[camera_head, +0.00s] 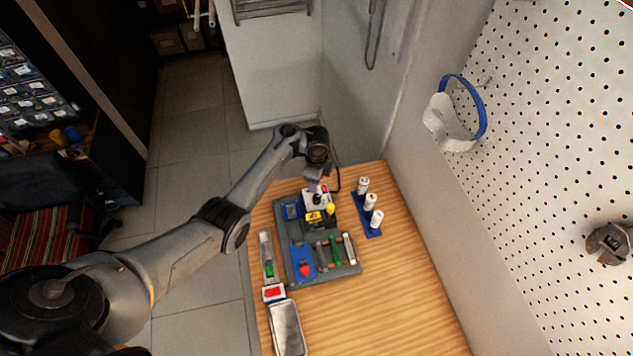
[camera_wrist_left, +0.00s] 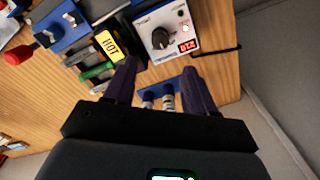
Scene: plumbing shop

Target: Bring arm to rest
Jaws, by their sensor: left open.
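My left arm (camera_head: 185,262) reaches in from the left over the wooden bench. Its gripper (camera_head: 314,186) hangs above the far end of the grey tool tray, by a white control box (camera_head: 309,200). In the left wrist view my left gripper (camera_wrist_left: 160,78) is open with two dark fingers apart and nothing held. The control box (camera_wrist_left: 155,22) shows there with a black knob and a red display, just beyond the fingers. A blue rack (camera_wrist_left: 178,82) with white cylinders shows through the gap between the fingers. My right gripper is not in view.
The grey tray (camera_head: 289,262) holds blue blocks, a yellow HOT sign (camera_head: 314,217) and several tools. White cylinders (camera_head: 370,201) stand on a blue rack to its right. A long metal tray (camera_head: 287,328) lies at the near left. The bench's near right (camera_head: 400,310) is clear. A pegboard (camera_head: 560,120) holds a face shield.

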